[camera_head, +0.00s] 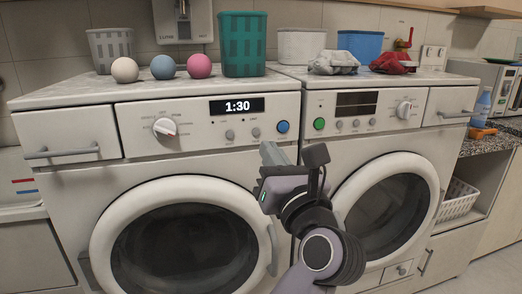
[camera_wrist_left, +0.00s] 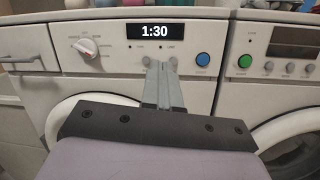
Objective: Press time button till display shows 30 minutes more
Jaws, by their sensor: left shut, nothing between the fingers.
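The left washer's panel has a black display (camera_head: 237,106) reading 1:30. The display also reads 1:30 in the left wrist view (camera_wrist_left: 155,31). Two small grey buttons, a left one (camera_head: 230,134) and a right one (camera_head: 255,132), sit below the display; their labels are too small to read. My left gripper (camera_head: 268,152) is shut and empty, in front of the washer just below the right grey button. In the left wrist view its fingers (camera_wrist_left: 161,70) point at the panel and partly cover the grey buttons. Contact with a button cannot be made out. My right gripper is out of view.
A blue button (camera_head: 282,127) lies right of the grey buttons, and a white dial (camera_head: 164,127) left of the display. A second machine with a green button (camera_head: 319,124) and dark display (camera_head: 356,104) stands at right. Balls and baskets sit on top.

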